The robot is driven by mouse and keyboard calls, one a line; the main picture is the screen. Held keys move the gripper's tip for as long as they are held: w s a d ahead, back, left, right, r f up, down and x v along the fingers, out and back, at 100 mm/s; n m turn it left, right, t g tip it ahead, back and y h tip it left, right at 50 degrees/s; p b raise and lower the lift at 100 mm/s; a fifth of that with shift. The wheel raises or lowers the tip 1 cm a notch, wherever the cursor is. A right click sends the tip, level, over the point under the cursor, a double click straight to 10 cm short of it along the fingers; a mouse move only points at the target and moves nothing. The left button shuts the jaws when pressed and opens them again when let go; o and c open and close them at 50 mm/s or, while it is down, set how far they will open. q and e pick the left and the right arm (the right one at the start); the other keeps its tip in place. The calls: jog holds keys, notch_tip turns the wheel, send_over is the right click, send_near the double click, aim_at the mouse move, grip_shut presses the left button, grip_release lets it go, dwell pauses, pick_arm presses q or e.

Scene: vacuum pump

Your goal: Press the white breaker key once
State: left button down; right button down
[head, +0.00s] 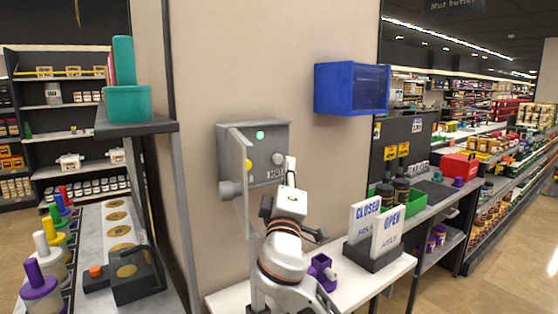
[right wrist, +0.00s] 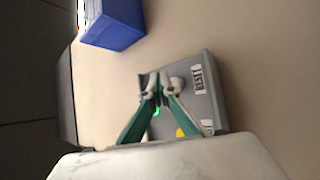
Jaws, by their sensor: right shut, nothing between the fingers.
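A grey control box (head: 265,150) is fixed to the beige wall; it also shows in the right wrist view (right wrist: 205,100). It has a lit green lamp (head: 260,135), a yellow button (head: 248,164) and a pale round button (head: 278,158). In the right wrist view the pale button (right wrist: 178,82) is beside a RESET label (right wrist: 198,80). I cannot clearly tell which part is the white breaker key. My right gripper (head: 291,160) is shut and empty in front of the box's right side. Its fingertips (right wrist: 161,82) appear near the pale button; contact cannot be told. My left gripper is out of view.
A grey panel (head: 237,165), likely the box's open door, stands out at its left. A blue wall box (head: 350,88) hangs to the upper right. Below are a white table (head: 225,300), CLOSED and OPEN signs (head: 375,235) and a purple object (head: 322,270).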

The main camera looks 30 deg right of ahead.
jog(key=s, duration=0.4)
jog(key=shift+s+d+p, duration=0.1)
jog(key=shift+d+p, duration=0.05)
jog(key=shift+p, duration=0.15)
dwell(0.7)
